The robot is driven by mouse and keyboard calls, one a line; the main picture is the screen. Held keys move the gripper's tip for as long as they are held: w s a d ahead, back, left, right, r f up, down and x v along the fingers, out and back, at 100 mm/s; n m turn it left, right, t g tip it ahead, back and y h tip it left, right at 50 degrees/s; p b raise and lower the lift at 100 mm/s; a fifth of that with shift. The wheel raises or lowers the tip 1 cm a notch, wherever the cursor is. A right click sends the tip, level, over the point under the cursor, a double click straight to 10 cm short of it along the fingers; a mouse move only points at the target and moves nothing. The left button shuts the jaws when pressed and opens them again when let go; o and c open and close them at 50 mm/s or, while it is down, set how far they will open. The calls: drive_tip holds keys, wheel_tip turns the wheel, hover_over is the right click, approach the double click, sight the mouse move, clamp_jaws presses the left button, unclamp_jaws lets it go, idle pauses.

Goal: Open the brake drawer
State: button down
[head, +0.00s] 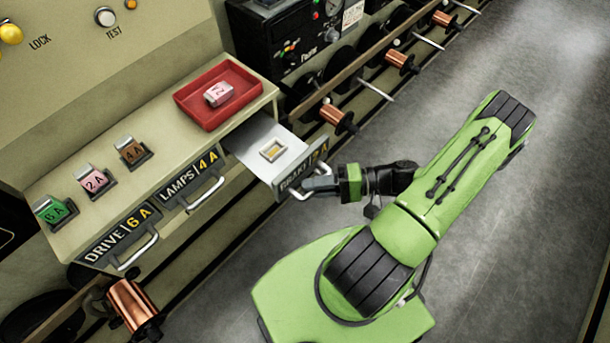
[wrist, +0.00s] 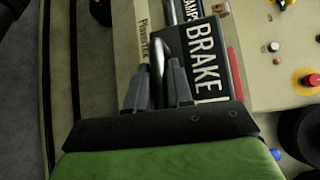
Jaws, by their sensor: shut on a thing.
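The brake drawer (head: 290,168) stands pulled out from the beige cabinet in the head view, its front labelled "BRAKE" and "2 A". A small pale frame with a yellowish middle (head: 273,151) shows in its floor. My gripper (head: 318,186) is at the drawer's front, shut on its handle. In the wrist view the two grey fingers (wrist: 157,92) close around the metal handle (wrist: 159,50), beside the black BRAKE label (wrist: 207,55). Part of the handle is hidden by the fingers.
The lamps drawer (head: 191,183) and drive drawer (head: 119,235) are shut. On the cabinet top are a red tray (head: 188,103) with a pink 2 A piece (head: 218,94), and green (head: 52,211), pink (head: 94,180) and brown (head: 132,151) pieces in holders. Copper spools (head: 336,117) line the aisle. Floor at right is clear.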

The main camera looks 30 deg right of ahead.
idle(0.3)
drive_tip(key=c, duration=1.1)
unclamp_jaws()
drive_tip(key=shift+d, duration=0.1)
drive_tip(key=p+v, duration=0.2)
drive_tip(key=v, duration=1.3)
drive_tip(key=shift+s+d+r, duration=0.1)
drive_tip(key=shift+s+d, duration=0.15)
drive_tip(key=shift+s, duration=0.05)
